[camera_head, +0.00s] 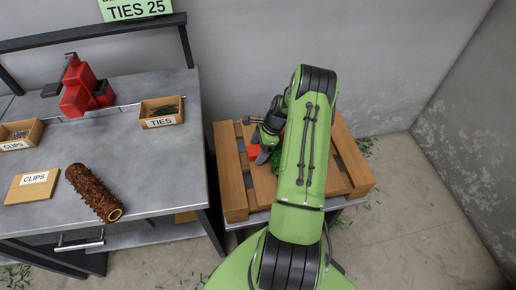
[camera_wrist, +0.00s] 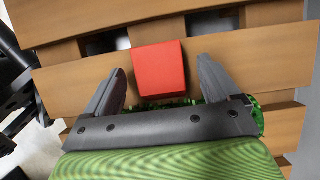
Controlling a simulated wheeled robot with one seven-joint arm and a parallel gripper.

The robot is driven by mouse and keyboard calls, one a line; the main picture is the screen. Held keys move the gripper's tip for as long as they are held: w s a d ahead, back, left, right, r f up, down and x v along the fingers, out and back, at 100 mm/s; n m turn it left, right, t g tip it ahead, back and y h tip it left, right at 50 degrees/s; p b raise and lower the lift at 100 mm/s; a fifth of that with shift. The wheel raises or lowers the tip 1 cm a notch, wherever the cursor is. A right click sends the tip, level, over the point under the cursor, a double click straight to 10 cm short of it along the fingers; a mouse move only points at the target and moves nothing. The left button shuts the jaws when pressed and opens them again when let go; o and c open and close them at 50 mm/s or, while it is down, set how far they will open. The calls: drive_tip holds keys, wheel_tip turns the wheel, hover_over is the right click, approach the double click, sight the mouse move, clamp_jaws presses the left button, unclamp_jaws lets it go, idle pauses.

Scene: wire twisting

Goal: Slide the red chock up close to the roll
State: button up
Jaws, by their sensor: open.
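The red chock (camera_head: 254,152) lies on the slatted wooden pallet (camera_head: 234,180). In the wrist view the chock (camera_wrist: 159,65) sits between and slightly beyond the fingers of my gripper (camera_wrist: 162,72), with a gap visible on each side. My gripper (camera_head: 263,157) is open, low over the pallet in the head view. Green bristly material, seemingly a roll, lies on the pallet mostly hidden under my arm; a bit shows right of the arm (camera_head: 364,146). In the wrist view its green edge (camera_wrist: 259,117) shows behind the gripper, close to the chock's near side.
A grey workbench (camera_head: 150,90) stands left of the pallet. On it are a brown rough roll (camera_head: 93,193), a TIES box (camera_head: 161,112), a CLIPS box (camera_head: 18,134), a CLIPS-labelled block (camera_head: 32,186) and a red device (camera_head: 82,88). Green scraps litter the floor.

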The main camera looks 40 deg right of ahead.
drive_tip(key=p+v, duration=0.4)
drive_tip(key=v, duration=1.1)
drive_tip(key=shift+r+p, duration=0.3)
drive_tip(key=shift+d, duration=0.1)
drive_tip(key=a+r+n+h+p, duration=0.35)
drive_tip(key=a+r+n, duration=0.85)
drive_tip(key=a+r, duration=0.9)
drive_tip(key=s+a+r+n+t+p, duration=0.1)
drive_tip(key=s+a+r+n+p, duration=0.1)
drive_tip(key=s+a+r+n, duration=0.3)
drive_tip(key=s+a+r+n+t+p, duration=0.2)
drive_tip(key=s+a+r+n, duration=0.3)
drive_tip(key=s, duration=0.5)
drive_tip(key=a+n, duration=0.1)
drive_tip(key=n, duration=0.1)
drive_tip(key=shift+r+n+p, duration=0.3)
drive_tip(key=shift+r, duration=0.1)
drive_tip(key=shift+s, duration=0.15)
